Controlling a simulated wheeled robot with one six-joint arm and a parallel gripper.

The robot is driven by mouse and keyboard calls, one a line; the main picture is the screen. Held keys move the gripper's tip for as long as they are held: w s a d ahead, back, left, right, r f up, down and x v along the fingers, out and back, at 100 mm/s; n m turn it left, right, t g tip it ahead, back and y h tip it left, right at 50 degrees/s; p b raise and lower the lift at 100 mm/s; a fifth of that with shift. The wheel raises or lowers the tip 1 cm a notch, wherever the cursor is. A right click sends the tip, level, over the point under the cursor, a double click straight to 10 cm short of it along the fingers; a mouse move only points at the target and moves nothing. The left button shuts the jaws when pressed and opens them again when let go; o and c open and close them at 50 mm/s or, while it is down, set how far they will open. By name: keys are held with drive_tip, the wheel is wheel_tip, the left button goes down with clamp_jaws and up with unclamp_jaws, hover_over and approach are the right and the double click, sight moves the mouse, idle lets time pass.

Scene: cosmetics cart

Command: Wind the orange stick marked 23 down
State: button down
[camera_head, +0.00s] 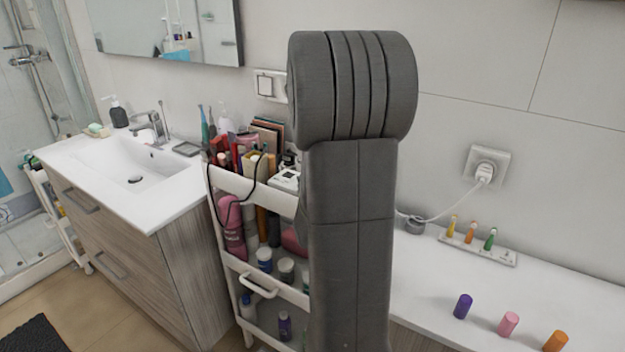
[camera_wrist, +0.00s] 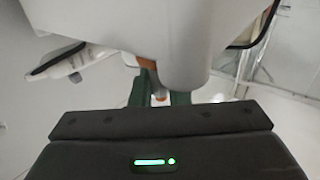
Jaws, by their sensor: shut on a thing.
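My gripper (camera_wrist: 160,99) shows in the wrist view as two dark green fingers. They are shut on a small stick with a reddish tip (camera_wrist: 160,96). A patch of orange-brown shows just above the fingers, and most of the held thing is hidden. No number is readable. In the head view my arm stands in the middle and hides the gripper. An orange stick (camera_head: 471,232) stands in the white holder (camera_head: 505,255) at the right, between a yellow stick (camera_head: 451,226) and a green stick (camera_head: 490,238); its marking is too small to read.
Purple (camera_head: 463,306), pink (camera_head: 508,324) and orange (camera_head: 555,342) cylinders stand on the white counter (camera_head: 590,293). A crowded white cart (camera_head: 255,180) stands left of my arm, beside the sink (camera_head: 128,172). A plugged-in charger (camera_head: 487,168) trails a cable to the counter.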

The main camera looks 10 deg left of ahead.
drive_tip(key=m+t+h+b, duration=0.1)
drive_tip(key=h, duration=0.1)
drive_tip(key=shift+a+m+h, duration=0.15)
drive_tip(key=shift+m+h, duration=0.15)
drive_tip(key=shift+m, duration=0.1)
drive_tip(key=m+t+h, duration=0.1)
drive_tip(key=h, duration=0.1)
drive_tip(key=shift+r+m+h, duration=0.1)
drive_tip(key=shift+m+h, duration=0.2)
drive_tip(key=shift+m, duration=0.1)
drive_tip(key=m+h+p, duration=0.2)
drive_tip(key=h, duration=0.1)
drive_tip(key=shift+h, duration=0.4)
drive_tip(key=shift+m+h+p, duration=1)
drive_tip(key=shift+m+h, duration=0.5)
drive_tip(key=shift+h, duration=0.8)
drive_tip(key=c, duration=1.5)
unclamp_jaws()
drive_tip(key=shift+o, duration=0.2)
